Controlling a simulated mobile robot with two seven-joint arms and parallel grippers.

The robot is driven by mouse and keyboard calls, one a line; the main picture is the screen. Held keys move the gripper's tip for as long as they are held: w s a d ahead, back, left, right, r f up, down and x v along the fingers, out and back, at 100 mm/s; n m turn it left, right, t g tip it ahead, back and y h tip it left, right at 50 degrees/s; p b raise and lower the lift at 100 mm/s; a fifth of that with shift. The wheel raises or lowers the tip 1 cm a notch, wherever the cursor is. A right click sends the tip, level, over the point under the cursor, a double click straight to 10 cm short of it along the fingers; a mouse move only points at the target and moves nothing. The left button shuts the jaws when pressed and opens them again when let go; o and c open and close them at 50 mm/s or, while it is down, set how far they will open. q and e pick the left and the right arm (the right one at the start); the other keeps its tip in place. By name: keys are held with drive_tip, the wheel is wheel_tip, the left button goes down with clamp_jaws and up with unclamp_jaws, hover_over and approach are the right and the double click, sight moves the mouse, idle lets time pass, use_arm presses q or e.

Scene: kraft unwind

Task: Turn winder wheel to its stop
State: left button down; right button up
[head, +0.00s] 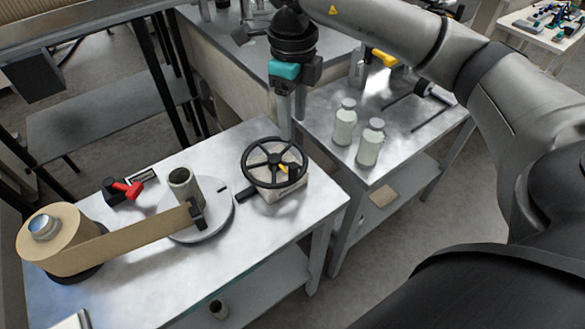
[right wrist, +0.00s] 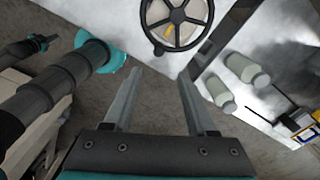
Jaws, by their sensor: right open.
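The black winder wheel (head: 273,160) has several spokes. It sits on a pale block (head: 287,188) near the right end of the front metal table. A yellow pointer (head: 283,168) shows by its hub. The wheel also shows at the top of the right wrist view (right wrist: 177,16). My right gripper (head: 287,134) points down just behind the wheel's far rim in the head view. It is open, and in the right wrist view (right wrist: 160,72) nothing is between its fingers, which appear apart from the wheel. My left gripper is not in view.
A kraft paper roll (head: 65,235) stands at the table's left, its strip (head: 145,235) running to a grey core (head: 183,186) on a round plate. A red-handled device (head: 127,188) lies behind. Two pale bottles (head: 344,125) stand on the right-hand table.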

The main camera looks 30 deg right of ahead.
sight(292, 165)
wheel_tip(292, 165, down, 15)
drive_tip(key=shift+a+r+b, duration=0.1)
drive_tip(key=shift+b, duration=0.2)
clamp_jaws()
idle(0.5)
idle(1.0)
